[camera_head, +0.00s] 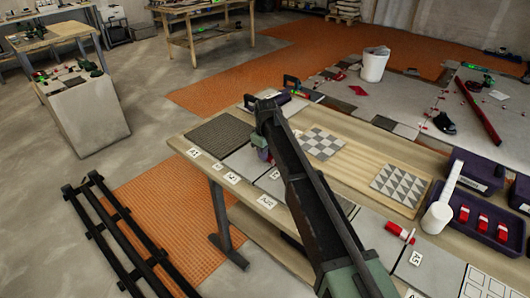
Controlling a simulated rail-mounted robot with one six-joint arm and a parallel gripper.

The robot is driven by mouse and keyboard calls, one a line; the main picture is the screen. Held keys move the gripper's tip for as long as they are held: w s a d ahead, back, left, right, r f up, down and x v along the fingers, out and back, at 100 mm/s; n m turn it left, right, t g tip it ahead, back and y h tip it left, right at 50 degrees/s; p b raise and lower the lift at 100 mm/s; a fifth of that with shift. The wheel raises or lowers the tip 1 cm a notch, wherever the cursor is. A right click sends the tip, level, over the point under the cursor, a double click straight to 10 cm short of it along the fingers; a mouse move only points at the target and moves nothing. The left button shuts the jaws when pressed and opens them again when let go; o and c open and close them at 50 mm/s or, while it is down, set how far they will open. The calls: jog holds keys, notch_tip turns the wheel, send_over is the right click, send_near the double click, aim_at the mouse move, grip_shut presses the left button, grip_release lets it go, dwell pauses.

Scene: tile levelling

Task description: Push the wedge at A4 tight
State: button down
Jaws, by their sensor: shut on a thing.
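My arm crosses the workbench from the lower right. My gripper (263,150) is small and partly hidden by the arm, low over the tiles near the back left. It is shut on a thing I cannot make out. Grey tiles (372,228) lie along the bench's front, with small label cards (266,201) in front of them. A red wedge-like piece (398,232) with white parts sits on the tiles right of my arm.
A white mallet (441,207) stands by a purple bin (482,232) holding red wedges at the bench's right. Patterned tiles (320,143) lie on the wooden bench (375,172). A white bucket (374,65) stands behind. A black rail frame (125,235) lies at lower left.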

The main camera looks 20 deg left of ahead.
jog(key=shift+s+d, duration=0.15)
jog(key=shift+d, duration=0.35)
dwell(0.6)
jog(key=c, duration=0.9)
grip_release()
notch_tip(320, 180, up, 11)
jog(key=p, duration=1.1)
jog(key=shift+f, duration=0.1)
